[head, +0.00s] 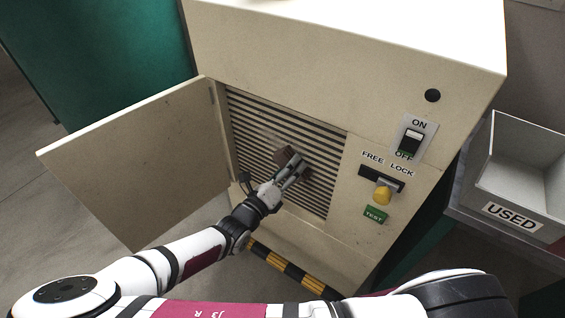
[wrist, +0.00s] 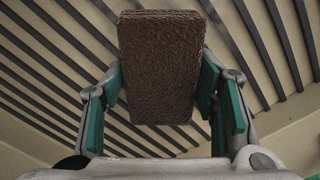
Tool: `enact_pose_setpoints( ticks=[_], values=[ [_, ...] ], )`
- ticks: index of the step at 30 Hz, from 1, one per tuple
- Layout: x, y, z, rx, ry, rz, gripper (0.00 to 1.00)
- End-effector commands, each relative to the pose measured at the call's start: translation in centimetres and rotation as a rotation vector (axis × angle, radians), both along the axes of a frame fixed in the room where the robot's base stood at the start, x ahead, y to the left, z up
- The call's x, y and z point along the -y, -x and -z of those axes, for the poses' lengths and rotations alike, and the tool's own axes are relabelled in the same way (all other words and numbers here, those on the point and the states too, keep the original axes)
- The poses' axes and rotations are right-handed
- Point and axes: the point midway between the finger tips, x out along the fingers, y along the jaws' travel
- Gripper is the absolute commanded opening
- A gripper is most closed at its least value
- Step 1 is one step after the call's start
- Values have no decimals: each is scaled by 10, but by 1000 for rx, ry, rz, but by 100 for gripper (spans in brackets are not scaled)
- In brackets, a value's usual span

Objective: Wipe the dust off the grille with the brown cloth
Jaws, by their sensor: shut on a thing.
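My gripper (head: 292,172) is shut on the brown cloth (head: 283,154) in front of the grille (head: 322,203). In the wrist view the cloth (wrist: 160,65) is a thick brown pad between the two fingers (wrist: 160,95). The grille (wrist: 40,75) fills the background there as dark slanted slats. The cloth is at or very near the slats; I cannot tell if it touches them. A faint greyish patch (head: 258,128) shows on the slats up and left of the cloth. My gripper and the cloth hide part of the grille's middle.
The cabinet door (head: 130,160) stands open to the left of the grille. An empty grey bin marked USED (head: 512,216) stands at the far right.

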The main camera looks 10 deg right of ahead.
Motion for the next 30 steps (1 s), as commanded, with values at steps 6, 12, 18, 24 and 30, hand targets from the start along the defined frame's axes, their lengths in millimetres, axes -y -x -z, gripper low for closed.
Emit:
enact_pose_setpoints(
  ticks=[6,12,18,24,30],
  values=[
    [6,6,0,-1,1,0,32],
    [15,15,-2,-2,3,1,32],
    [27,25,-2,-2,2,1,32],
    [30,28,-1,-1,1,1,32],
    [30,29,-11,1,1,2,32]
  ],
)
